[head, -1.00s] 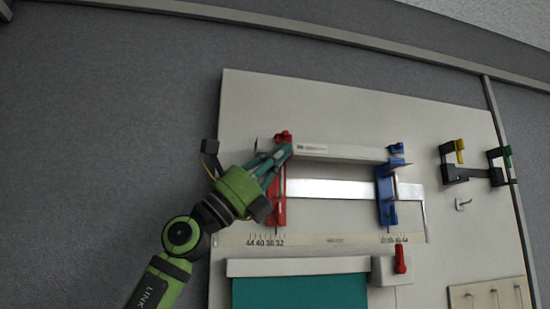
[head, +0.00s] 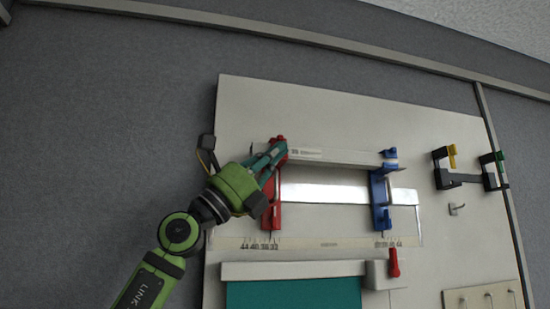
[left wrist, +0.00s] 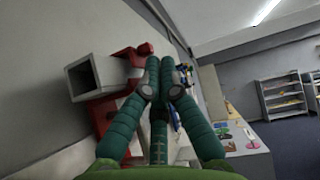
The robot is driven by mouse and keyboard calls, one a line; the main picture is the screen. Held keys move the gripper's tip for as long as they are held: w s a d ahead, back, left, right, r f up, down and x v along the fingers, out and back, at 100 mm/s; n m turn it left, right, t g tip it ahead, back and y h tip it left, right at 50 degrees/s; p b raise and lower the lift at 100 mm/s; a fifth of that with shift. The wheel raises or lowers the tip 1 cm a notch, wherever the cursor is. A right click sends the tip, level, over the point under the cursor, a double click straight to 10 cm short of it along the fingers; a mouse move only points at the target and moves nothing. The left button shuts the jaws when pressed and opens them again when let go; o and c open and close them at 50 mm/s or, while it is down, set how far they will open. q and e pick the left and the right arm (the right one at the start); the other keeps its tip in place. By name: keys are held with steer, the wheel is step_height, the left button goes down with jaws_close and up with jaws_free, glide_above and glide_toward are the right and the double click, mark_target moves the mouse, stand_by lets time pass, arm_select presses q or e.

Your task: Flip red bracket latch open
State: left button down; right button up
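The red bracket (head: 272,205) is fixed upright on the pale board, at the left end of a long grey bar (head: 335,157). Its small red latch (head: 280,139) is at its top; how far it is turned is hard to tell. In the left wrist view the red latch (left wrist: 143,49) is just left of my fingertips, above the hollow bar end (left wrist: 82,77). My left gripper (head: 280,150) has its teal fingers at the bracket's top, partly covering it. In the left wrist view the fingertips (left wrist: 161,65) are together, with nothing visible between them. My right gripper is not in view.
A blue bracket (head: 380,200) holds the bar's right end. A black holder (head: 462,178) with yellow and green levers is further right. Below are a red lever (head: 394,263) and a teal panel (head: 290,293).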

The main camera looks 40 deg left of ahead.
arm_select(q)
steer(key=shift+a+n+t+y, duration=0.1)
steer(key=shift+n+t+y, duration=0.2)
steer(key=shift+y, duration=0.1)
steer(key=n+t+y+b, duration=0.1)
steer(key=n+y+b, duration=0.1)
steer(key=r+n+t+y+b, duration=0.1)
steer(key=n+y+b, duration=0.2)
steer(key=s+r+n+y+b, duration=0.1)
steer(key=n+y+b, duration=0.1)
steer(key=n, duration=0.1)
steer(key=shift+d+r+t, duration=0.2)
steer(key=shift+d+t, duration=0.2)
step_height(320, 180, up, 6)
steer(key=w+a+n+y+p, duration=0.1)
steer(key=n+y+p, duration=0.2)
steer(key=shift+w+a+r, duration=0.2)
steer(key=shift+w+a, duration=0.05)
steer(key=shift+w, duration=0.05)
stand_by(0.7)
